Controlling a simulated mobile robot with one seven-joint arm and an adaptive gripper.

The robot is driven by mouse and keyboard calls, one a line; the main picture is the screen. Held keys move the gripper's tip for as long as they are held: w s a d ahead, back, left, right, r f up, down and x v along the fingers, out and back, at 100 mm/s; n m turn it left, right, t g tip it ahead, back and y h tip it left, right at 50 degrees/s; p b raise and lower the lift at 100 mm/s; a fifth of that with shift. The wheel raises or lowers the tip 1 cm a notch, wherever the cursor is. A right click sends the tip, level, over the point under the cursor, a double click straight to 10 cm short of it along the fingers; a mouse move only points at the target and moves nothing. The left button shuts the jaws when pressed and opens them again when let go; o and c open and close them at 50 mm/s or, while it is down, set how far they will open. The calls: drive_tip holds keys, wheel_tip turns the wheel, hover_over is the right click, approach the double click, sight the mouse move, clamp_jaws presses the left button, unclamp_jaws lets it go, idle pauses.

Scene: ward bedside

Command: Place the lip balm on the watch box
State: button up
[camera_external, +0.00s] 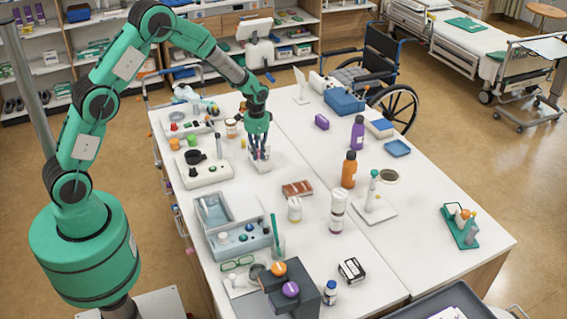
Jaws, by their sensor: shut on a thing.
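My gripper (260,155) points down over the left table, toward its back. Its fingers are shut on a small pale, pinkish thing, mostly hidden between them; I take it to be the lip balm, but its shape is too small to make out. A white flat item (266,167) shows just under the fingertips; I cannot tell whether the held thing touches it. No box is clearly readable as the watch box. A small brown box (297,188) lies in front and right of my gripper, and a black box with a white top (351,270) stands near the front.
A white tray with a black bowl (205,170) is left of my gripper. A white bottle (294,209), an orange bottle (349,169) and a purple bottle (357,133) stand upright to the right. A grey-blue bin (225,211) is at the left edge. Table around the brown box is partly clear.

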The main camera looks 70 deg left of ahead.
drive_tip(key=w+d+m+b, duration=0.25)
drive_tip(key=d+m, duration=0.95)
drive_tip(key=d, duration=2)
drive_tip(key=s+d+m, duration=0.3)
drive_tip(key=d, duration=0.6)
drive_tip(key=s+d+m, duration=0.2)
drive_tip(key=d+m, duration=0.2)
drive_tip(key=d, duration=0.6)
drive_tip(key=shift+s+d+f, duration=0.1)
drive_tip(key=shift+s+f, duration=0.05)
drive_tip(key=shift+f, duration=1.15)
drive_tip(key=shift+s+d+f, duration=0.1)
drive_tip(key=shift+f, duration=1.2)
drive_tip(key=shift+w, duration=0.1)
hover_over(352, 268)
drive_tip(key=shift+w+f+p, duration=0.15)
drive_tip(key=shift+f+p, duration=0.15)
drive_tip(key=shift+f, duration=0.45)
